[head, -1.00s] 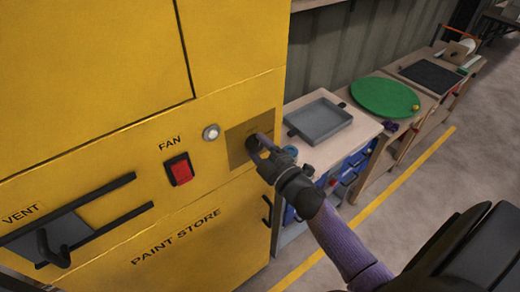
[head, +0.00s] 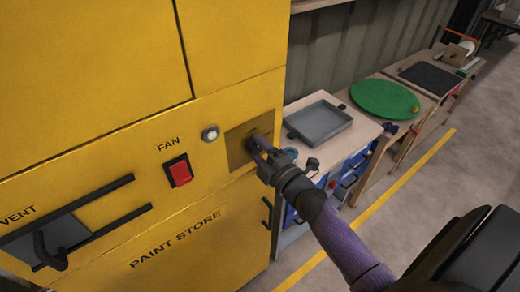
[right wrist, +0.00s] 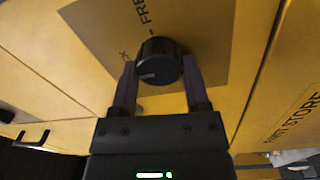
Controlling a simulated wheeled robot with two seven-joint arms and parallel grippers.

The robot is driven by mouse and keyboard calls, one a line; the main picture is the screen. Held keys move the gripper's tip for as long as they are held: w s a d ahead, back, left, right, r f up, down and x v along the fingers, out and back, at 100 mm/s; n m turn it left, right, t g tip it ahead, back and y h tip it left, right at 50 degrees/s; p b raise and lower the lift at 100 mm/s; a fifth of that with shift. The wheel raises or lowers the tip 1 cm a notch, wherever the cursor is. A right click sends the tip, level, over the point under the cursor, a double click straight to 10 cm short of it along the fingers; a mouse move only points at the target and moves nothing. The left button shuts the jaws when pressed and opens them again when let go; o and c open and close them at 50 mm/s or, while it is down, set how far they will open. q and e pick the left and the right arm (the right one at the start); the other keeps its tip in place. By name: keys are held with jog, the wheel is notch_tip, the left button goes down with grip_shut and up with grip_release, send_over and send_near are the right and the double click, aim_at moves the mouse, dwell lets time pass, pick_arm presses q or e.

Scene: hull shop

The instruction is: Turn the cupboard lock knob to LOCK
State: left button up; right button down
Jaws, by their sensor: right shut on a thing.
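The dark round lock knob (right wrist: 158,60) sits on a brownish square plate (right wrist: 208,30) on the cupboard's yellow front. My right gripper (right wrist: 159,80) has one finger on each side of the knob and is shut on it. A pale pointer line on the knob's face points to the left and slightly down in the right wrist view. FREE is printed on the plate above the knob in that view; another word at the left is only partly readable. In the head view my right gripper (head: 257,147) covers most of the knob at the plate (head: 236,152). My left gripper is not in view.
The yellow cupboard front also bears a red FAN switch (head: 178,171), a round pale button (head: 210,133) and a VENT slider with a dark hook handle (head: 50,250). To the right, a bench holds a grey tray (head: 320,123), and a green disc (head: 385,98) lies beyond.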

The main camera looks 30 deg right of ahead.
jog(key=shift+c, duration=0.3)
grip_release()
jog(key=s, duration=1)
jog(key=shift+d+f+b, duration=0.3)
jog(key=shift+d+b, duration=0.05)
jog(key=shift+d, duration=0.05)
